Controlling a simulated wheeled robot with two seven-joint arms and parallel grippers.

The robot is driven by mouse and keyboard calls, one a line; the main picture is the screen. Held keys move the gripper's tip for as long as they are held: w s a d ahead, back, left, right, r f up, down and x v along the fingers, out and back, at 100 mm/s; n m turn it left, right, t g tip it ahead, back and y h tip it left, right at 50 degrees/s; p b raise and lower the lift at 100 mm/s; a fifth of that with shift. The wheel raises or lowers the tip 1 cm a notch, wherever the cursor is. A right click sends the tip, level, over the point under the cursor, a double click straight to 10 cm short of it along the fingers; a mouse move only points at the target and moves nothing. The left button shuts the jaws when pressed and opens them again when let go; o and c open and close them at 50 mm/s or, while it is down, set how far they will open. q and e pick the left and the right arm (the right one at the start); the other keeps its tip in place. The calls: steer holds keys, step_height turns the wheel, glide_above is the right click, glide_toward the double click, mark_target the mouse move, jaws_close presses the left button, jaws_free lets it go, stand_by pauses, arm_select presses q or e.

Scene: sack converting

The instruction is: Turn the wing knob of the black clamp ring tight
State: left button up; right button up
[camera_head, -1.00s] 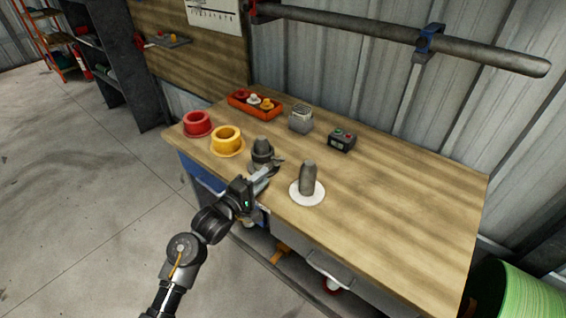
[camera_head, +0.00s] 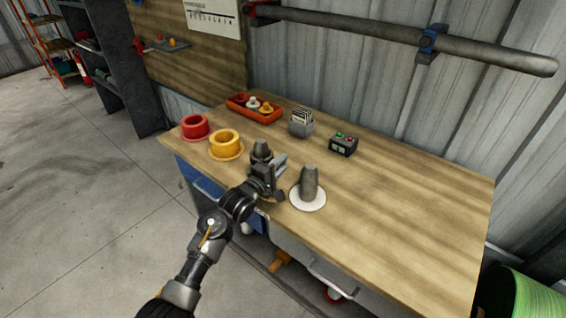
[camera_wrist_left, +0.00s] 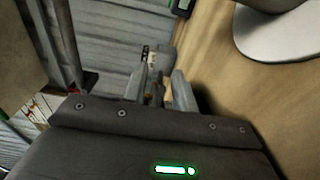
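A dark, blunt cone-shaped piece (camera_head: 262,150) stands near the front edge of the workbench, left of the middle. My left gripper (camera_head: 276,166) is just in front of and to the right of it and hides its lower part. The black clamp ring and its wing knob cannot be made out apart from this dark piece and my gripper. In the left wrist view the two fingers (camera_wrist_left: 161,92) are apart, with a small brownish patch between them that I cannot identify. My right gripper is not in view.
A grey cone (camera_head: 309,182) stands on a white disc (camera_head: 309,204) to the right. Yellow (camera_head: 226,143) and red (camera_head: 194,126) flanged rings stand left. An orange tray (camera_head: 240,112), a card holder (camera_head: 301,124) and a button box (camera_head: 344,145) are behind. The bench's right side (camera_head: 420,210) is clear.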

arm_select(q)
steer(key=shift+x, duration=0.8)
steer(key=shift+a, duration=0.1)
steer(key=shift+c, duration=0.5)
jaws_close()
